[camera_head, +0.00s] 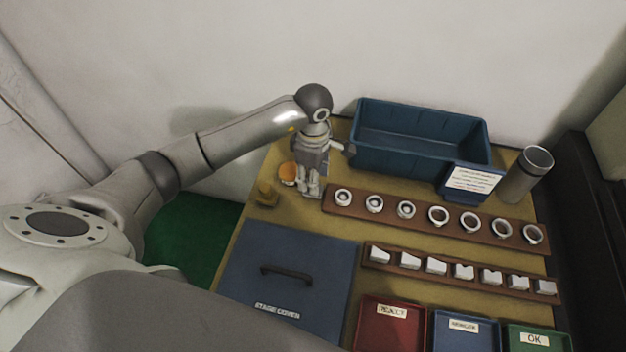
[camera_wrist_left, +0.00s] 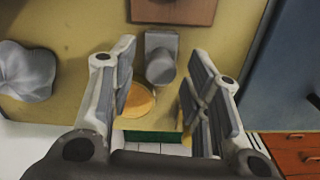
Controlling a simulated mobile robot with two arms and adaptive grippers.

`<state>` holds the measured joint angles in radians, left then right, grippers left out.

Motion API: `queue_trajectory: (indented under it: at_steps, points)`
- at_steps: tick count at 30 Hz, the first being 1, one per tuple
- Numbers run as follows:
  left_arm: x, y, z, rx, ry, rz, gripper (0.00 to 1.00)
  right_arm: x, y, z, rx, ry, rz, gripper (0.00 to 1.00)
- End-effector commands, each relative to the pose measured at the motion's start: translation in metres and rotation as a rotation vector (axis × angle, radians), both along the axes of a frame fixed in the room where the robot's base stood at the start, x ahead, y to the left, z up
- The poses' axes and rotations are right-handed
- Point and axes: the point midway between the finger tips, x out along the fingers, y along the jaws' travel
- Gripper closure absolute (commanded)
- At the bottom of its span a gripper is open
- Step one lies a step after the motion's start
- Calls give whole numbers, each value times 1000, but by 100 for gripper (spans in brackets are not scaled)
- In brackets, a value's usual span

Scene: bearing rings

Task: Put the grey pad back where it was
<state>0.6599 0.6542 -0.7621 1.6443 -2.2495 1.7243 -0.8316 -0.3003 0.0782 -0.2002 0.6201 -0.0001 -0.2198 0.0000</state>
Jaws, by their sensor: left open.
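A grey square piece (camera_wrist_left: 161,41) with a rounded grey part on it (camera_wrist_left: 160,67) lies on the mat beyond my left fingertips in the left wrist view. It is the likeliest grey pad, but I cannot tell for sure. My left gripper (camera_wrist_left: 158,88) is open, with nothing held between its fingers. In the head view the left gripper (camera_head: 310,188) points down at the mat's far left and hides part of the ground there. An orange round piece (camera_head: 288,173) lies beside it; it also shows by the left finger in the wrist view (camera_wrist_left: 140,101). My right gripper is not in view.
A brown rack (camera_head: 333,205) of rings lies just right of the gripper. A blue bin (camera_head: 372,172) stands behind. A pale grey lump (camera_wrist_left: 27,72) lies left in the wrist view.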

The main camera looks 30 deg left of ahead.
Motion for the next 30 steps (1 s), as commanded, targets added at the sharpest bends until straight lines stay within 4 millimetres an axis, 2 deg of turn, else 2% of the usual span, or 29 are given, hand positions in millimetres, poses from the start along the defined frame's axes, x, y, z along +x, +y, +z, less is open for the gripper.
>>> queue_trajectory:
  at_steps: [6, 12, 18, 30]
  points:
    - [1, 1, 49, 2, -5, -1, 56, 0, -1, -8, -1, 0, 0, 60]
    - [0, 0, 84, 1, -3, -1, 56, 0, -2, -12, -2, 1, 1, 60]
    - [-1, 0, 98, 1, 1, 0, 56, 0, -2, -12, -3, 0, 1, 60]
    - [-1, 0, 99, 1, 1, 0, 56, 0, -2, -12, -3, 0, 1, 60]
